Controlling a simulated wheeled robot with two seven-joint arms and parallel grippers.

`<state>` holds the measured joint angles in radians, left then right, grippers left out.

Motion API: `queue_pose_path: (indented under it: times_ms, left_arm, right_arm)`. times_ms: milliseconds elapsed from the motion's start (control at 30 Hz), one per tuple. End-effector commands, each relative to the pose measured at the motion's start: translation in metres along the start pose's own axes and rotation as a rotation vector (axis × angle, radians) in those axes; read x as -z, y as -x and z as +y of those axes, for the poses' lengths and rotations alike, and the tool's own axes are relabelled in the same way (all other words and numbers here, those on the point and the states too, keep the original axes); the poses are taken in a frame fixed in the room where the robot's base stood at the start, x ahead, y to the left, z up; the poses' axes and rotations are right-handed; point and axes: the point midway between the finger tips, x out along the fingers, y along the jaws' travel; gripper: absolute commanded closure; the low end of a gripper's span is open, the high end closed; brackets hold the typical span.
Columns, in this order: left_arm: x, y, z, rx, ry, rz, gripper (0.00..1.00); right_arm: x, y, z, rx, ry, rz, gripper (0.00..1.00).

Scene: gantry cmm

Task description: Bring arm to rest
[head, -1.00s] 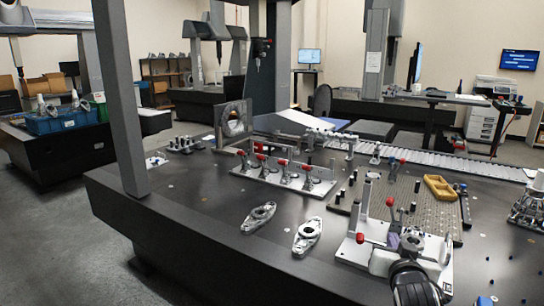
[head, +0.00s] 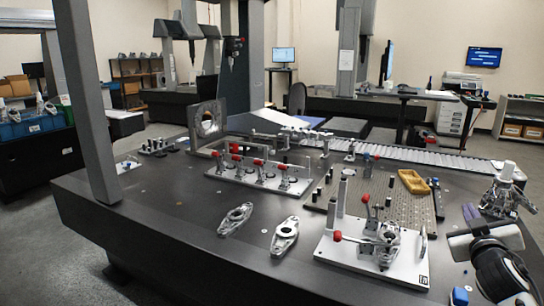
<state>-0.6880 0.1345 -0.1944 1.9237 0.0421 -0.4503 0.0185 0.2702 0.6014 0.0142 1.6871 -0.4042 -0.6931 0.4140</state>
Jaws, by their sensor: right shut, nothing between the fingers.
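My right arm comes in at the lower right in the head view. Its gripper (head: 469,213) shows as small purple-grey fingers, shut and empty. It is above the table's right part, to the right of the white fixture plate (head: 333,250) and apart from it. A metal part (head: 388,245) sits on that plate among red-knobbed clamps. My left gripper is not in view.
The dark table (head: 150,215) bears two loose metal castings (head: 235,218) (head: 285,236), a row of red-handled clamps (head: 260,177), a perforated plate (head: 400,205) and a yellow tray (head: 414,182). A metal assembly (head: 503,190) stands near my right arm. The front left tabletop is clear.

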Motion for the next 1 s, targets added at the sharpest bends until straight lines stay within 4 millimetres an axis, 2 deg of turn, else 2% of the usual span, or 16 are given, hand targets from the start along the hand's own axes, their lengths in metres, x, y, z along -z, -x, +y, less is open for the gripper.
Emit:
queue_pose_path:
  times_ms: [167, 267, 333, 467, 600, 700, 800, 1000]
  left_arm:
    - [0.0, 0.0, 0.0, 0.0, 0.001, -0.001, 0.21]
    - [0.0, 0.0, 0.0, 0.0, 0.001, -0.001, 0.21]
    - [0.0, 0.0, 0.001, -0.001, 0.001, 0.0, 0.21]
    - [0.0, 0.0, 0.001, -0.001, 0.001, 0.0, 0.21]
    - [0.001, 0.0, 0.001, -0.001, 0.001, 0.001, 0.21]
    - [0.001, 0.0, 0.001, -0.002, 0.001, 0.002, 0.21]
    - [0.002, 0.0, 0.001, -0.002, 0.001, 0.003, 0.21]
    - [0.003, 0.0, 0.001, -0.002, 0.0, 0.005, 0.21]
  right_arm:
    - [-0.054, 0.028, -0.051, 0.128, 0.072, -0.054, 1.0]
    - [-0.09, 0.052, -0.083, 0.217, 0.115, -0.091, 1.0]
    - [-0.12, 0.076, -0.108, 0.291, 0.145, -0.122, 1.0]
    - [-0.183, 0.137, -0.154, 0.453, 0.198, -0.192, 1.0]
    - [-0.241, 0.213, -0.192, 0.62, 0.234, -0.267, 1.0]
    - [-0.271, 0.262, -0.207, 0.716, 0.244, -0.312, 1.0]
    - [-0.293, 0.304, -0.218, 0.793, 0.247, -0.349, 1.0]
    - [-0.325, 0.38, -0.229, 0.92, 0.242, -0.419, 1.0]
